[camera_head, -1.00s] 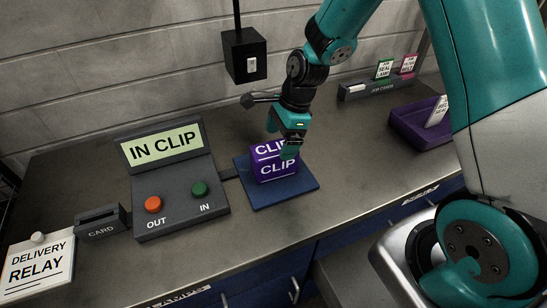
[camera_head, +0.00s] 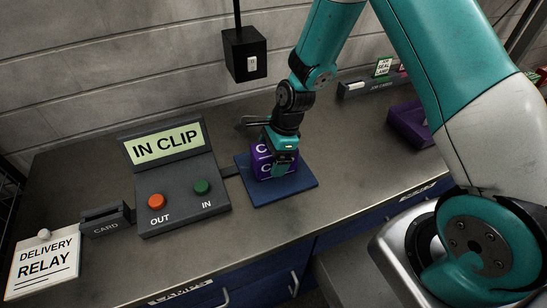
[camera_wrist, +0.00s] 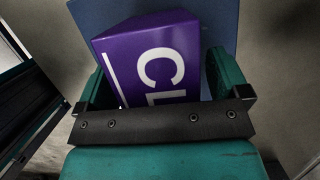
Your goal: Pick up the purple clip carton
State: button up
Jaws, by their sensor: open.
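The purple clip carton (camera_head: 262,167) stands on a blue pad on the counter, in the middle of the head view. My gripper (camera_head: 278,166) is lowered over it, and its teal fingers hide part of the carton's lettering. In the wrist view the purple carton (camera_wrist: 155,62) fills the space between the two teal fingers of my gripper (camera_wrist: 160,85). The fingers are open, one on each side of the carton. I cannot tell whether either finger touches it.
The blue pad (camera_head: 296,186) lies under the carton. A grey console (camera_head: 180,213) with orange and green buttons and an "IN CLIP" display stands to the left. A black box (camera_head: 245,55) hangs behind. A purple tray (camera_head: 405,128) sits at the right.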

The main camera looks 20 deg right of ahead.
jog(key=shift+f, duration=0.1)
jog(key=c, duration=1.1)
jog(key=shift+r, duration=0.2)
